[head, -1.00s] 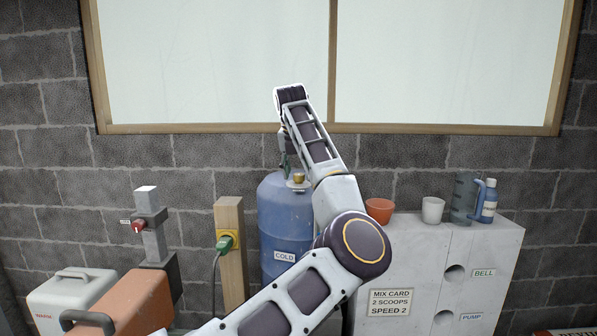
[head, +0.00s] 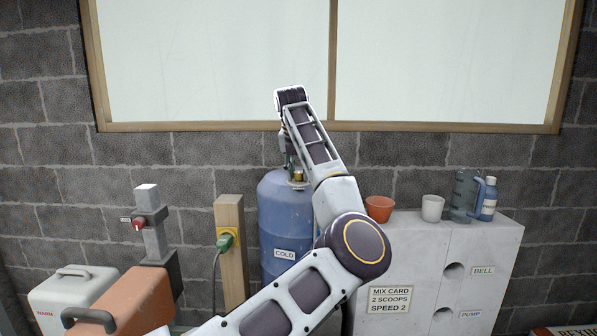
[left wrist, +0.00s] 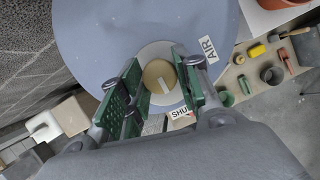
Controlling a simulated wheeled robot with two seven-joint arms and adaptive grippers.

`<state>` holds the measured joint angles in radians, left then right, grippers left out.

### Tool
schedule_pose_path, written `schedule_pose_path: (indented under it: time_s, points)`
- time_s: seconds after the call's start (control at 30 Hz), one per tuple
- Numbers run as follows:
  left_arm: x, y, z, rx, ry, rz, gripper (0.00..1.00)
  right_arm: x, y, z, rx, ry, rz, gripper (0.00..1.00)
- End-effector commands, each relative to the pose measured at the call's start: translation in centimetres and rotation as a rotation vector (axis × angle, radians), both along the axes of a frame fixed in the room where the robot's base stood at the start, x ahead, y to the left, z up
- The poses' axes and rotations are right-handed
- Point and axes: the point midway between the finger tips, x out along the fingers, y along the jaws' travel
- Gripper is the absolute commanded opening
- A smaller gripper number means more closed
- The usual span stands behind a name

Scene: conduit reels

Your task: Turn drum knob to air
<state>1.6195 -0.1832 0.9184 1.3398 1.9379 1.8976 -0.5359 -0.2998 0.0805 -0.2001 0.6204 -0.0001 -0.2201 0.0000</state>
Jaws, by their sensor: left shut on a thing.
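The blue drum (head: 283,215) with the COLD label stands against the wall, and its top fills much of the left wrist view (left wrist: 100,30). Its round brass knob (left wrist: 158,76) sits on a pale disc between the green finger pads of my left gripper (left wrist: 160,84). The left gripper is shut on the knob, reaching down from above. A white mark on the knob points toward the SHUT label (left wrist: 180,113); the AIR label (left wrist: 208,48) lies to the upper right. In the head view the knob (head: 298,176) shows beside my fingers, which my wrist partly hides. My right gripper is not in view.
A wooden post with a green plug (head: 225,242) stands left of the drum. A grey block (head: 420,270) to the right carries an orange cup (head: 379,208), a white cup (head: 432,208), a jug and a bottle. A window is behind.

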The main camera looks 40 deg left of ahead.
Motion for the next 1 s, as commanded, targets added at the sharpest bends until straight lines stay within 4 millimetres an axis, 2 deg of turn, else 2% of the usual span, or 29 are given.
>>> schedule_pose_path:
  time_s: [0.47,1.0]
  points:
    - [0.1,-0.18,0.04,0.001,0.0,0.126,0.09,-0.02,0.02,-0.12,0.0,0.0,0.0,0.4]
    - [0.28,-0.31,0.09,0.001,0.0,0.503,0.09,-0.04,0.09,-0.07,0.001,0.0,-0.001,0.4]
